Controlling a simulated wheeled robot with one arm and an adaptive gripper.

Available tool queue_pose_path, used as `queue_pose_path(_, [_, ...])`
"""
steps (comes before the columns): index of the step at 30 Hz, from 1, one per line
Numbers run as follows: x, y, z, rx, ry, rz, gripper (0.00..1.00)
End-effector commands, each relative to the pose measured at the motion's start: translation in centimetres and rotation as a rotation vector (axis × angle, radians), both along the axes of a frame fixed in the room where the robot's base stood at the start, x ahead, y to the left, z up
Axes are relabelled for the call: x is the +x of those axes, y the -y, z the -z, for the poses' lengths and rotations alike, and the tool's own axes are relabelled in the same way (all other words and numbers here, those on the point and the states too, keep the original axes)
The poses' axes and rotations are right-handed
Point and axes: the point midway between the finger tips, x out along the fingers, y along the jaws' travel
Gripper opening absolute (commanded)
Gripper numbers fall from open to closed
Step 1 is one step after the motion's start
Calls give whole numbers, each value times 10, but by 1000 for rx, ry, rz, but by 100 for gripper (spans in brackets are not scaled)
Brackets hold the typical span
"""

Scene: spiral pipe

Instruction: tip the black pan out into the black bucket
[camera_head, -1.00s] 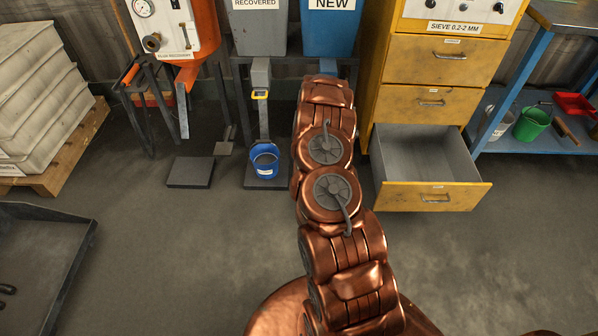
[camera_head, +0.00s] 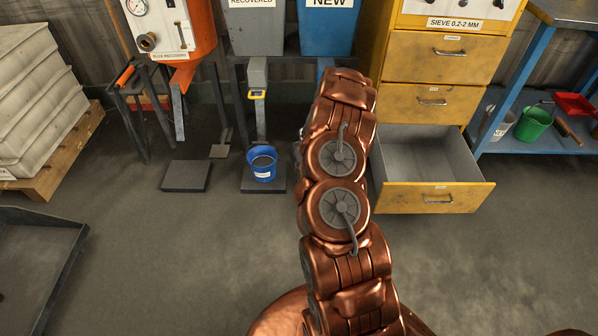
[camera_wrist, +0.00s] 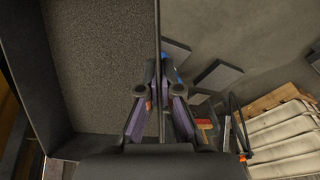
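A black pan (camera_wrist: 100,70) fills the left of the wrist view, with dark walls and a speckled grey, granular-looking layer inside. One wall of it runs as a thin upright edge between the fingers of my gripper (camera_wrist: 158,80), which look shut on that edge. In the head view my copper arm hides the gripper and the pan. I cannot make out a black bucket in either view. A blue bucket (camera_head: 262,165) with dark contents stands on a floor plate left of my arm.
An open yellow drawer (camera_head: 437,199) juts out right of my arm. Dark plates (camera_head: 186,176) lie on the floor. A blue bench (camera_head: 540,60) stands at right.

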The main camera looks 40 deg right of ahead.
Motion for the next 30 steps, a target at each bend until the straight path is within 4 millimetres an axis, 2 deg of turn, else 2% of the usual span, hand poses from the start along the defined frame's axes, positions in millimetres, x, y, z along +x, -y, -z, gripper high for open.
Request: queue_pose_path(30, [-13,3,-10,35,146,3,0])
